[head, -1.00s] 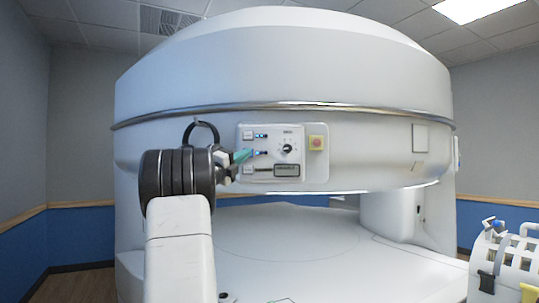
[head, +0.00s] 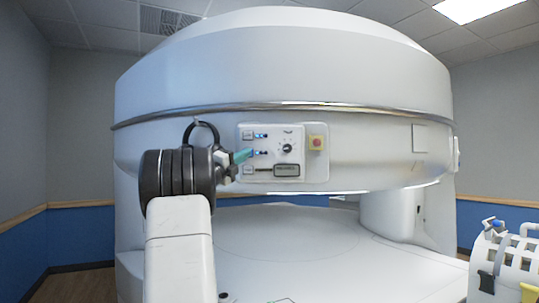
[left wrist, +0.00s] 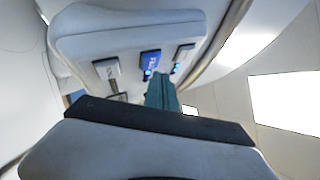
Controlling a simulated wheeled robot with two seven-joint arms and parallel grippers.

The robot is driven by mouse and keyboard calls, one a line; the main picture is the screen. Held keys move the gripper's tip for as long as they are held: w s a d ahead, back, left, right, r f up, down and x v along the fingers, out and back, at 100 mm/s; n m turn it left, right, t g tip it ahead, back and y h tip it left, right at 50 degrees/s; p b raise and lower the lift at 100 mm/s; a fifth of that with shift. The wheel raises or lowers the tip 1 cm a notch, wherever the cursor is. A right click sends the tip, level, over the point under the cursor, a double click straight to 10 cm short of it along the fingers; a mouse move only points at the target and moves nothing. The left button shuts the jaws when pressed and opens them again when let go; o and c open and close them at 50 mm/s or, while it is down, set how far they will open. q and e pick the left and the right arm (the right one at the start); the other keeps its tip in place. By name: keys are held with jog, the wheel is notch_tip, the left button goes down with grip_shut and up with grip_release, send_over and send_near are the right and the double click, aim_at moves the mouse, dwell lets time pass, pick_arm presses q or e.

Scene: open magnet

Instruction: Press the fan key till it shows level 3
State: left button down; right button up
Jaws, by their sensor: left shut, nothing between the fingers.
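The control panel (head: 308,167) is a pale plate on the front of the white magnet, and shows in the left wrist view too (left wrist: 80,45). It has three keys in a column: an upper key (head: 248,135), a middle one mostly behind my gripper, and a lower key (head: 248,170). In the left wrist view the middle key (left wrist: 150,60) looks blue. Blue lights glow beside the upper and middle keys; their count and the key labels are too small to read. My left gripper (head: 243,156) is shut, its teal fingertips (left wrist: 162,92) at the middle key; contact cannot be told.
The magnet's white lower platform (head: 300,240) lies below. A white basket (head: 510,265) stands at the lower right.

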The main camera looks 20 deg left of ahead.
pick_arm(q)
jog(key=shift+w, duration=0.1)
jog(key=shift+w+a, duration=0.15)
jog(key=shift+w, duration=0.1)
jog(key=shift+w+a, duration=0.2)
jog(key=shift+w, duration=0.25)
dwell(0.9)
jog(key=shift+s+d, duration=0.35)
jog(key=shift+s, duration=0.45)
jog(key=shift+s+d, duration=0.35)
jog(key=shift+s, duration=0.4)
jog(key=shift+s+d, duration=0.3)
jog(key=shift+s, duration=0.5)
jog(key=shift+s+d, duration=0.35)
jog(key=shift+s, duration=0.4)
dwell(0.9)
